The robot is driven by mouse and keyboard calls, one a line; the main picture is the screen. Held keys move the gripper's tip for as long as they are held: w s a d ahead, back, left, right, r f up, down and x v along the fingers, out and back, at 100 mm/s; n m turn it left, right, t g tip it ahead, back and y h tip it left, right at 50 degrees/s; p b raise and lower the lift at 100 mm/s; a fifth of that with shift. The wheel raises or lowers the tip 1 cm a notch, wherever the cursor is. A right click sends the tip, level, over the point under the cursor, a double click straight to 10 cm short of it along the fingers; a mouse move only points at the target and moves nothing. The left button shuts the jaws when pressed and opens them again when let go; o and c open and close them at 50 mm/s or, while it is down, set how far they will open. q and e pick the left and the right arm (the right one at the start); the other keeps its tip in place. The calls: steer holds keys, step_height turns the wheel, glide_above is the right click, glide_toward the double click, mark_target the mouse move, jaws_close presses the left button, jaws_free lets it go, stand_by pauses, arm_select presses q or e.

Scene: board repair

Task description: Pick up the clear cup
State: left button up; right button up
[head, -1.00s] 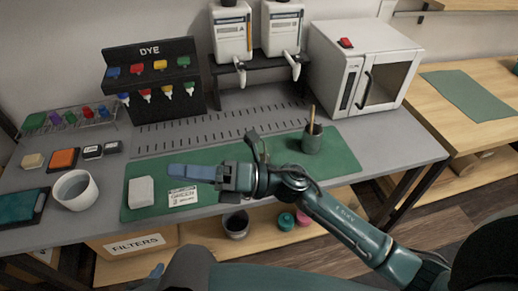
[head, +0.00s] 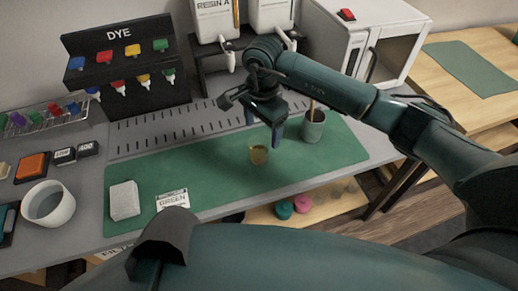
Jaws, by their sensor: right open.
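A small clear cup (head: 259,155) with amber-yellow contents stands upright on the green mat (head: 205,165), near the mat's middle. My right gripper (head: 265,128) is open and empty, with its fingers pointing down. It hangs just above the cup in the picture, the nearer finger slightly to the cup's right. The fingers do not appear to touch the cup. My left gripper is not in view.
A grey-green pot (head: 313,127) with a stick stands right of the cup. A white block (head: 124,200) and a GREEN card (head: 172,199) lie on the mat's left part. A white bowl (head: 47,204) stands further left. Dye and resin dispensers line the back.

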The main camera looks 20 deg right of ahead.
mark_target(259, 147)
steer(key=f, duration=0.5)
steer(key=f+p, duration=0.1)
steer(key=f, duration=0.1)
steer(key=shift+w+a+f, duration=0.1)
steer(key=shift+a+f, duration=0.2)
steer(key=shift+f, duration=0.1)
steer(key=c, duration=1)
